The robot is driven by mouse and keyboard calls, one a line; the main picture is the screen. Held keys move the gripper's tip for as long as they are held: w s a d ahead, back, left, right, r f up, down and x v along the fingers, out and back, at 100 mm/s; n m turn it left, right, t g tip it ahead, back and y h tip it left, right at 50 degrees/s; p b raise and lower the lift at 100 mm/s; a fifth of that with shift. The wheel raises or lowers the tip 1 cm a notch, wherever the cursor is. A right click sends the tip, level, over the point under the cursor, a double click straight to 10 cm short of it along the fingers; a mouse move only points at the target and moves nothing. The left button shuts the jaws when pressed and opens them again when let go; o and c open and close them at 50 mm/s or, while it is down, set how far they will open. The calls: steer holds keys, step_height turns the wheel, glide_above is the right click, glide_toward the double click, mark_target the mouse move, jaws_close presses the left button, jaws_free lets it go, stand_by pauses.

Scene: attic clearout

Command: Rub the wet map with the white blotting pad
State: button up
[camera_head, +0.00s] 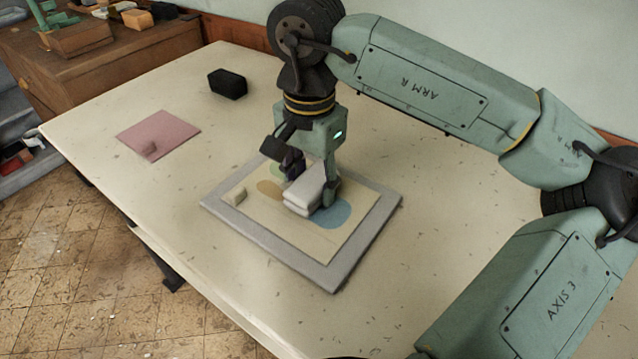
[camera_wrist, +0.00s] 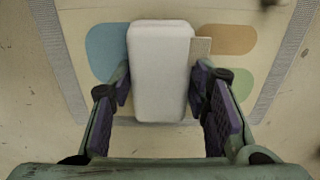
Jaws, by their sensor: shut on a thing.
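The map (camera_head: 285,238) lies flat on a grey board (camera_head: 318,276) on the table. It is cream with blue, brown and green patches. The white blotting pad (camera_head: 305,188) is a thick white block over the map, beside the blue patch. My gripper (camera_head: 308,180) is shut on the pad from above. In the wrist view the pad (camera_wrist: 161,70) sits between the two fingers (camera_wrist: 162,105), with the blue patch to its left and the brown and green patches to its right. I cannot tell whether the pad touches the map.
A wooden cabinet (camera_head: 110,50) with objects on top stands at the back left.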

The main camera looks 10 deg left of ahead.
mark_target(339, 204)
steer(key=shift+w+a, duration=0.15)
steer(key=shift+a, duration=0.3)
steer(key=shift+w+d, duration=0.25)
steer(key=shift+w, duration=0.3)
steer(key=shift+s+d+b, duration=0.2)
steer(key=shift+s+d, duration=0.05)
steer(key=shift+d, duration=0.35)
steer(key=shift+s+d+b, duration=0.15)
steer(key=shift+s+d, duration=0.1)
steer(key=shift+d, duration=0.3)
steer(key=shift+d, duration=0.1)
steer(key=shift+s+d, duration=0.25)
steer(key=shift+d, duration=0.3)
steer(key=shift+s+d, duration=0.25)
steer(key=shift+d, duration=0.3)
steer(key=shift+d, duration=0.1)
